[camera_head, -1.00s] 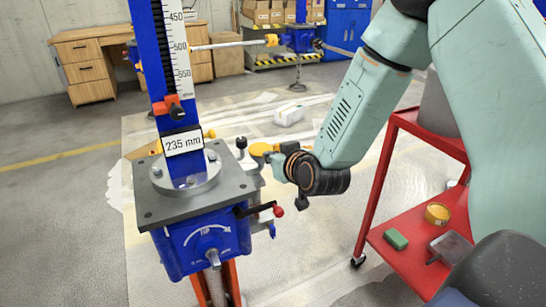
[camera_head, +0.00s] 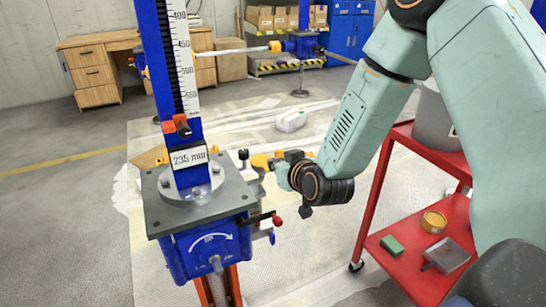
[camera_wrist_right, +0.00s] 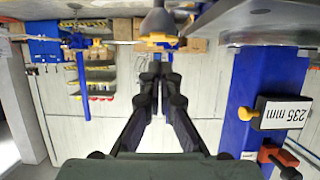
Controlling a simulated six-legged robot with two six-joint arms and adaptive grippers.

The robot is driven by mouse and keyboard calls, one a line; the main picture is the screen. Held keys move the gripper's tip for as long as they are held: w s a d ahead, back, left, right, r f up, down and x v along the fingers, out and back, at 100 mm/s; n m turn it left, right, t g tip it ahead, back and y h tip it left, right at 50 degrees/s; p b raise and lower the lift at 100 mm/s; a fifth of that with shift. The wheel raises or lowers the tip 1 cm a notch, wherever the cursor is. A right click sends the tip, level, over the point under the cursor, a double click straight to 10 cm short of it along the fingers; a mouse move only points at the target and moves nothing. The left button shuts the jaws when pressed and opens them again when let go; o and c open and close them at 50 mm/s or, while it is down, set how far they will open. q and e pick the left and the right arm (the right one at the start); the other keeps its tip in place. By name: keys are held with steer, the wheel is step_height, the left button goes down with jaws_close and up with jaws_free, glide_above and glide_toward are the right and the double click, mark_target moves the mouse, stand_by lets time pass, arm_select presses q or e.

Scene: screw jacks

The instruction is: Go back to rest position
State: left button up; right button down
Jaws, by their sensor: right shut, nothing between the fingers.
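My right gripper shows in the wrist view (camera_wrist_right: 157,75), with its dark fingers shut together and nothing between them. In the head view my right arm comes in from the upper right and its dark wrist hangs just right of the jack; the fingertips there cannot be made out. The label also shows upside down in the wrist view (camera_wrist_right: 282,112). My left gripper is out of view.
A red trolley (camera_head: 395,258) stands at right, holding a green block (camera_head: 392,246), a yellow round tin (camera_head: 434,222) and a grey box (camera_head: 447,254). A wooden desk (camera_head: 92,85) and a second blue jack (camera_head: 302,44) stand behind. The floor between jack and trolley is open.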

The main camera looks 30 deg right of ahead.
steer(key=s+a+f+g, duration=0.2)
steer(key=s+f+g, duration=0.2)
steer(key=s+f, duration=0.3)
steer(key=s+a+f+g+p, duration=0.1)
steer(key=s+a+f+g, duration=0.2)
steer(key=s, duration=1.5)
steer(key=s+a+f+g, duration=0.2)
steer(key=s+f+g, duration=0.4)
steer(key=s+f, duration=0.7)
steer(key=shift+a+y+p, duration=0.25)
steer(key=shift+y+p, duration=0.05)
steer(key=shift+y, duration=0.1)
steer(key=shift+r, duration=0.1)
